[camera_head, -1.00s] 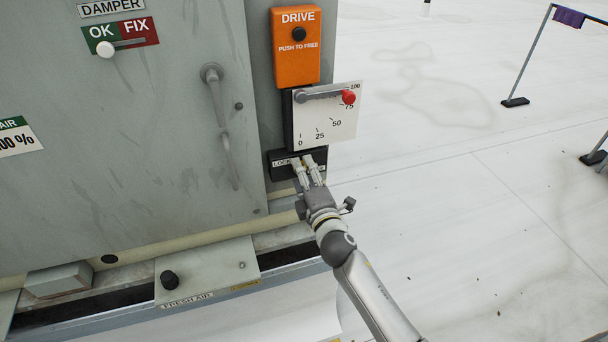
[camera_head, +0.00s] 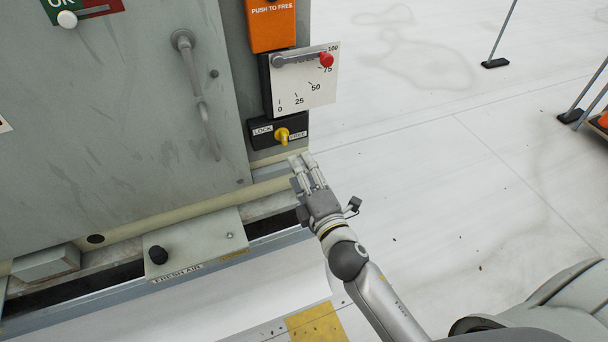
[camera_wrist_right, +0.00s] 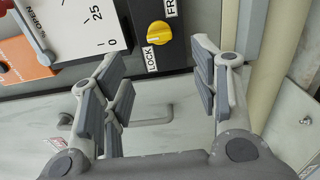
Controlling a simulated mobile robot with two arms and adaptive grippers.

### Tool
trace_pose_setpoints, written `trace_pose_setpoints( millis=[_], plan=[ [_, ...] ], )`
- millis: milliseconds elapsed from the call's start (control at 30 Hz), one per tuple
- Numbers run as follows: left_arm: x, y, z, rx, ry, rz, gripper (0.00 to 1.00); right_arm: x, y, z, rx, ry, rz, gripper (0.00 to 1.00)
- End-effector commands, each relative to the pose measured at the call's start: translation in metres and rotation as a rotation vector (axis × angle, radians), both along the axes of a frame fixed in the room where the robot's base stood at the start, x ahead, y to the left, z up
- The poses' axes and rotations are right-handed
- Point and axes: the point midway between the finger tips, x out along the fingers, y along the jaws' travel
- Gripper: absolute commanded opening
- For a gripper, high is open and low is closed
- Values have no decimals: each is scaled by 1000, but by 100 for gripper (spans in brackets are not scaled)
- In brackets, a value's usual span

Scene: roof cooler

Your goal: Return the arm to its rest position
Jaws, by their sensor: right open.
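My right gripper (camera_head: 307,167) is open and empty in the head view, just below and to the right of the black lock plate (camera_head: 262,133). Its arm comes in from the lower right. In the right wrist view the open fingers (camera_wrist_right: 165,85) stand wide apart with nothing between them. The yellow knob (camera_head: 282,135) on the lock plate is clear of the fingers, towards the FREE label; it also shows in the right wrist view (camera_wrist_right: 159,33). My left gripper is in neither view.
The dial plate (camera_head: 305,85) has a lever with a red knob (camera_head: 326,60) near 100. An orange DRIVE box (camera_head: 271,25) is above. A door handle (camera_head: 200,95) and the FRESH AIR box (camera_head: 195,245) stick out from the cabinet. Pale floor (camera_head: 430,190) at right is open.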

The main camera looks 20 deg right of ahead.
Motion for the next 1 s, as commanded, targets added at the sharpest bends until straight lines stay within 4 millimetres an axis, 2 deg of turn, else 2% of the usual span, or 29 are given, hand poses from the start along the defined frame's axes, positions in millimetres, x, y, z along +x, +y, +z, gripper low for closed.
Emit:
trace_pose_setpoints(
  millis=[200,667,733,767,867,967,1000],
  plan=[
    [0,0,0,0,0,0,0,-10,-1,1,-1,-1,-1,55],
    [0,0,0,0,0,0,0,-10,-1,0,0,0,-1,55],
    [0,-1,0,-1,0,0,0,-10,-1,-6,9,12,0,55],
    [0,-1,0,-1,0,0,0,-10,0,-13,18,26,0,55],
    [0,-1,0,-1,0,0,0,-11,0,-52,77,106,1,55],
    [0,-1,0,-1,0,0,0,-19,0,-118,183,240,-11,55],
    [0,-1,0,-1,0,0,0,-25,0,-148,233,302,-22,55]
  ],
)
